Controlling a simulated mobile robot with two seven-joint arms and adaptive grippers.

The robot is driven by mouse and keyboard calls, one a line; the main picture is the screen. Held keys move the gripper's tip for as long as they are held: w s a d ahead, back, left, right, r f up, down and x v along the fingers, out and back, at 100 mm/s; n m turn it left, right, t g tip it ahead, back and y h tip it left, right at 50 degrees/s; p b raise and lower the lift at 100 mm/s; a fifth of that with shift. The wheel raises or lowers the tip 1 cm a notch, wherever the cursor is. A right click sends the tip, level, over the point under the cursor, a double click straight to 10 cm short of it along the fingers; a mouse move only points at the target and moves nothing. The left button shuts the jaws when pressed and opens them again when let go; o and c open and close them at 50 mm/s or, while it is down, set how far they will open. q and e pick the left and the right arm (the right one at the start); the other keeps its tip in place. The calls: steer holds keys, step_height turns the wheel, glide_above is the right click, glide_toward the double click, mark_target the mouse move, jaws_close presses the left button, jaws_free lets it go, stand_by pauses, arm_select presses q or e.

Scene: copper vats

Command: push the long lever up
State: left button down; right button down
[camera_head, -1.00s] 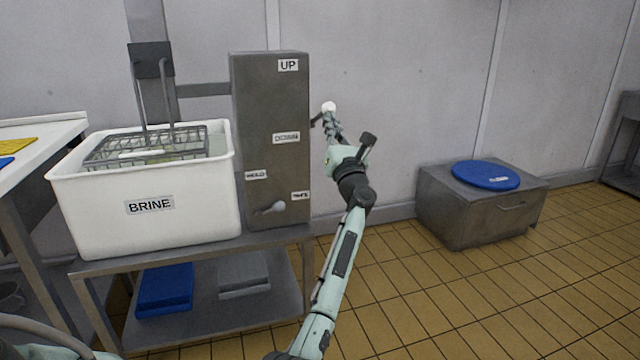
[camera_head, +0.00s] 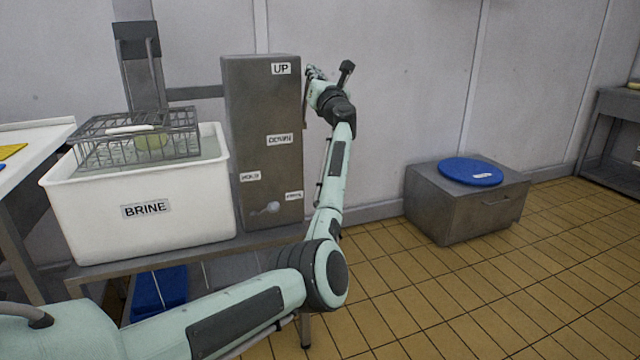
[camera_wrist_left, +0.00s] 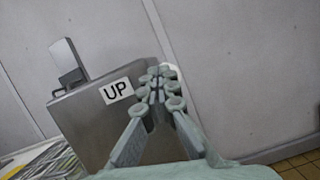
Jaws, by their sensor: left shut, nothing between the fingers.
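The grey control box (camera_head: 255,150) stands beside the brine tub and carries UP, DOWN and HOLD labels. My left gripper (camera_head: 314,74) is at the box's upper right side, near the height of the UP label (camera_head: 281,69). In the left wrist view its shut, empty fingers (camera_wrist_left: 160,88) are beside the box's top edge. A white rounded bit, likely the long lever's knob (camera_wrist_left: 171,69), shows just behind the fingertips. The rest of the lever is hidden by my gripper, so I cannot tell whether they touch. My right gripper is not in view.
The wire basket (camera_head: 95,152) hangs at the top of the white brine tub (camera_head: 100,215). A small knob (camera_head: 266,209) is low on the box front. A low grey chest with a blue lid (camera_head: 470,172) stands to the right. The tiled floor between is clear.

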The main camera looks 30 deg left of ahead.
arm_select(q)
steer(key=shift+w+a+r, duration=0.3)
steer(key=shift+a+r, duration=0.1)
steer(key=shift+r, duration=0.05)
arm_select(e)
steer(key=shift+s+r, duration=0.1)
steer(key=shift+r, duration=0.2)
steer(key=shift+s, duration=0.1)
arm_select(q)
steer(key=shift+f, duration=0.1)
